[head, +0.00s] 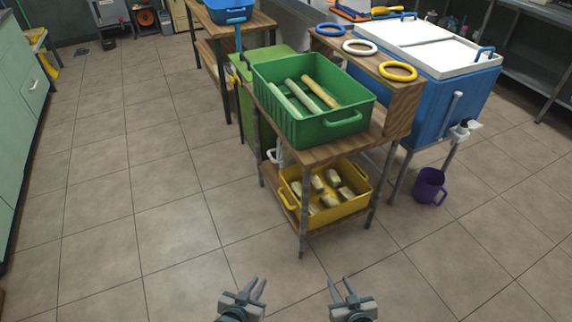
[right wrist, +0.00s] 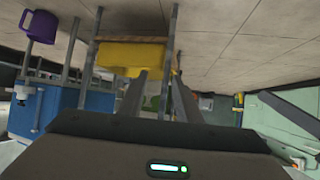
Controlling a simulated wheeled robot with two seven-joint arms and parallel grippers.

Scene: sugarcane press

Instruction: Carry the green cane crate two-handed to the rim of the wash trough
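The green cane crate (head: 324,129) stands upright on the top of a small wooden stand (head: 330,152), with pale cane lengths inside and a handle at its near side. My left gripper (head: 258,282) and right gripper (head: 340,282) are low at the front of the head view, open and empty, well apart from the crate. The right wrist view also shows the spread fingers of my right gripper (right wrist: 158,85). I cannot tell for certain which container is the wash trough; a large blue tub with a white top (head: 445,95) stands right of the crate.
A yellow crate (head: 335,208) of cut pieces sits on the stand's lower shelf. Coloured rings, one yellow (head: 398,71), lie on a wooden ledge behind the green crate. A purple mug (head: 429,186) is on the floor. The tiled floor at left and front is clear.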

